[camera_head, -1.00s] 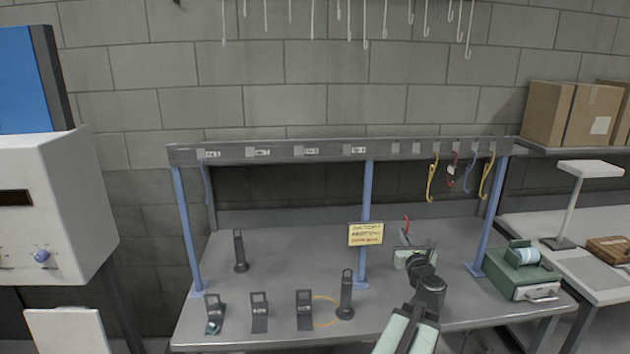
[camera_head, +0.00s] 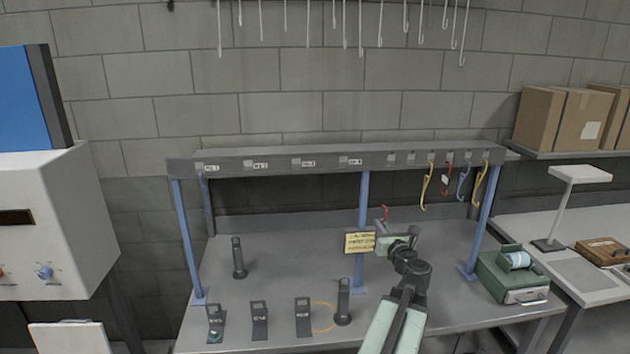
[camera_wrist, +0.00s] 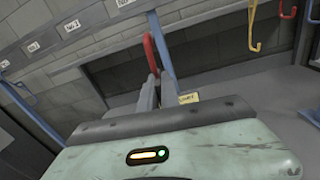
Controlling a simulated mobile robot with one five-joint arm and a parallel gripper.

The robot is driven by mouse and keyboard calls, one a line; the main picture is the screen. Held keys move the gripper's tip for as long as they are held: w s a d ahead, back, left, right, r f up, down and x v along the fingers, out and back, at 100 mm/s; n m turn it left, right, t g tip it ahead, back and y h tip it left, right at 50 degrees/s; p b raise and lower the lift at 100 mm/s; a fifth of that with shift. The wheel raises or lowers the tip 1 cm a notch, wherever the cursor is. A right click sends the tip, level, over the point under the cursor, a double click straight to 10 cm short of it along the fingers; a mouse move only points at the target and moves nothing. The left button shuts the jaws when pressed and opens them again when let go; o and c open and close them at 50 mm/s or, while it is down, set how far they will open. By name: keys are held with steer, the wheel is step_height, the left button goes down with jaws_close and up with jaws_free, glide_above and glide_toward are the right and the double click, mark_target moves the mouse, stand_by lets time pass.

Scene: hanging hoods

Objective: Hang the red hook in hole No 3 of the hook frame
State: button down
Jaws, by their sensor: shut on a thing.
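My gripper (camera_head: 382,224) is shut on a red hook (camera_head: 386,212) and holds it in the air below the top beam of the hook frame (camera_head: 230,166). In the wrist view the red hook (camera_wrist: 149,50) stands up from the fingertips (camera_wrist: 154,88), in front of a blue post. The beam carries white labels on its left half; the one third from the left (camera_head: 308,163) seems to read No 3, though the print is small. No hook hangs under that label. A blue hook (camera_head: 204,188) hangs under the leftmost label.
A yellow sign (camera_head: 359,243) stands close to my gripper at the blue middle post (camera_head: 362,205). Yellow, red and blue hooks (camera_head: 426,190) hang on the beam's right part. Several dark stands (camera_head: 302,317) line the table front. A green box (camera_head: 512,280) sits at the right.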

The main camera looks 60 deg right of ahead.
steer(key=w+a+r+n+t+y+p, duration=0.1)
steer(key=w+a+r+y+p, duration=0.15)
steer(key=w, duration=0.35)
steer(key=w+a+r+n+t+y+p, duration=0.1)
steer(key=w+a+r+t+p, duration=0.2)
steer(key=w, duration=0.4)
steer(key=w+a+r+n+y+p, duration=0.1)
steer(key=w+a+r+y+p, duration=0.1)
steer(key=w+r, duration=0.3)
steer(key=f+x, duration=0.1)
steer(key=x, duration=0.8)
steer(key=shift+w+d, duration=0.2)
steer(key=shift+w, duration=0.3)
steer(key=shift+x, duration=1.05)
steer(key=shift+r, duration=0.15)
steer(key=shift+x, duration=1.5)
steer(key=shift+f+b, duration=1.3)
steer(key=shift+b, duration=0.15)
